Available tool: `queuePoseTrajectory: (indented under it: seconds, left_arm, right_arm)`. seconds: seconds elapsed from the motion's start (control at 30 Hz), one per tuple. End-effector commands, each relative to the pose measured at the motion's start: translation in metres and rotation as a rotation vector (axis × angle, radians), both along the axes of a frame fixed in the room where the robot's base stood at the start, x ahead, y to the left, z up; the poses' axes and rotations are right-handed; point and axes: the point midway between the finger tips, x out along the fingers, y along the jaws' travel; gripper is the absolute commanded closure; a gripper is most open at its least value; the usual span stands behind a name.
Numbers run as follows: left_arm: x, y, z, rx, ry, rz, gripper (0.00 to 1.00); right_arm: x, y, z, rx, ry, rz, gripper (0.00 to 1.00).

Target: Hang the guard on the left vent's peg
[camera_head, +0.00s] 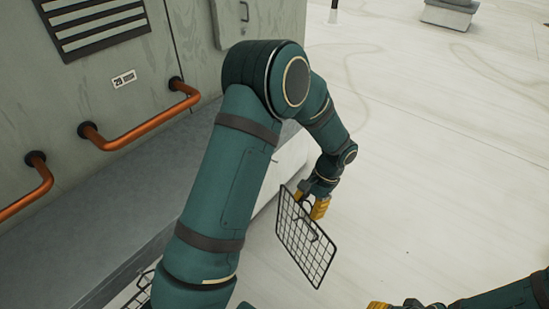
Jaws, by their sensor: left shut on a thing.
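My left gripper (319,208) has yellow fingers and is shut on a black wire-grid guard (305,246). The guard hangs tilted below the fingers, over the pale roof floor and clear of the cooler. A dark louvred vent (98,24) is on the grey cooler wall at the upper left; its top is cut off. I cannot tell whether it is the left vent, and I make out no peg. Of my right gripper (388,305), only a yellow part shows at the bottom edge, so its opening cannot be judged.
Orange pipes (150,128) stick out from the cooler wall (185,40) below the vent. A grey ledge (110,205) runs along its foot. Part of another wire grid (139,292) shows at the bottom left, behind my arm. The roof floor (430,150) at right is open.

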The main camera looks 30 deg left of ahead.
Motion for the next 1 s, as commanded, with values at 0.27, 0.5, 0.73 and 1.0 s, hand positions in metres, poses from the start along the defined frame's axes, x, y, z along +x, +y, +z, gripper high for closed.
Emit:
queuePoseTrajectory:
  seconds: [0.27,0.5,0.73,1.0]
  left_arm:
    - [0.046,0.012,-0.012,0.001,-0.002,-0.567,0.93]
    - [0.082,0.017,-0.018,0.002,-0.002,-1.0,0.93]
    - [0.098,0.018,-0.019,0.001,-0.002,-1.197,0.93]
    - [0.101,0.018,-0.02,0.001,-0.002,-1.221,0.93]
  right_arm:
    - [0.0,0.0,0.0,0.0,0.0,0.0,0.53]
    - [0.0,0.0,0.0,0.0,0.0,0.0,0.53]
    - [0.0,0.0,0.0,0.0,0.0,0.0,0.53]
    - [0.0,0.0,0.0,0.0,0.0,0.0,0.53]
